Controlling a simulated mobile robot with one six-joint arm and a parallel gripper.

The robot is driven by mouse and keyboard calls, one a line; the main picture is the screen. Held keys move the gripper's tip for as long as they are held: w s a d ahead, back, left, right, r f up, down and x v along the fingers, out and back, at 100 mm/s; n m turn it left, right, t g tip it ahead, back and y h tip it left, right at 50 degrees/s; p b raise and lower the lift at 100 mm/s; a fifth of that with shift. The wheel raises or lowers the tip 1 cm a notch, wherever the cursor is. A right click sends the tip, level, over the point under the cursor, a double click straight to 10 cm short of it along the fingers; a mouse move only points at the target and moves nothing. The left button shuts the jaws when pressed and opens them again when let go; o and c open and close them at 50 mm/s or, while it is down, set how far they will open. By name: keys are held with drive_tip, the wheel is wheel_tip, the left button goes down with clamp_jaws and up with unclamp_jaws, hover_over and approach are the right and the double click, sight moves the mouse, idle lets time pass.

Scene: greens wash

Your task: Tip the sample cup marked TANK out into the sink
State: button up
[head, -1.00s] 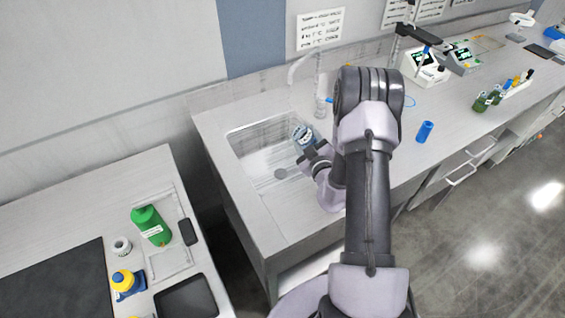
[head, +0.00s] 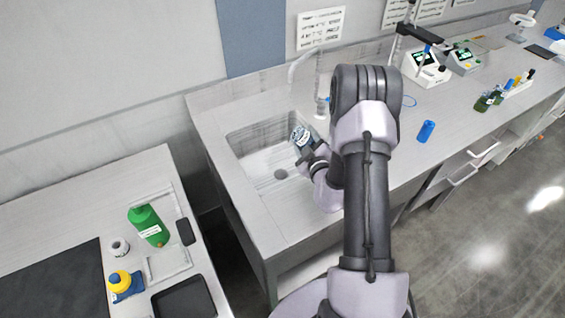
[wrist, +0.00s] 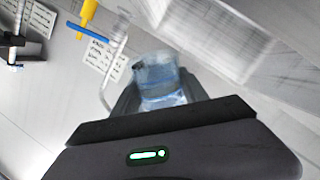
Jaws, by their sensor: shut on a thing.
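My gripper (head: 309,153) is shut on a small clear cup (head: 300,136) with a dark marking, above the sink. The cup also shows in the wrist view (wrist: 160,82), between the fingers, pale blue and see-through. It looks tilted, and I cannot read its label. The cup is over the right part of the basin. I cannot tell whether liquid is leaving it.
A curved faucet (head: 292,75) stands behind the sink. A blue cylinder (head: 426,131) stands on the bench to the right, with dark green bottles (head: 488,101) farther along.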

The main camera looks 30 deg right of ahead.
sight(299, 145)
drive_tip(key=shift+f+n+g+h+b, duration=0.2)
drive_tip(key=shift+f+n+b, duration=0.25)
drive_tip(key=shift+n+b, duration=0.45)
drive_tip(key=shift+f+n+g+h+b, duration=0.15)
drive_tip(key=shift+f+n+b, duration=0.25)
drive_tip(key=shift+n+b, duration=0.45)
idle(1.0)
drive_tip(key=shift+r+n+h+b, duration=0.25)
drive_tip(key=shift+r+n+b, duration=0.1)
drive_tip(key=shift+n+b, duration=0.15)
idle(0.9)
drive_tip(key=shift+w+a+f+n+g, duration=0.3)
drive_tip(key=shift+a+f+n+g, duration=0.1)
drive_tip(key=shift+a+n, duration=0.35)
idle(0.7)
drive_tip(key=shift+a+f+n+h, duration=0.1)
drive_tip(key=shift+f+n+h, duration=0.25)
drive_tip(key=shift+n, duration=0.25)
idle(0.7)
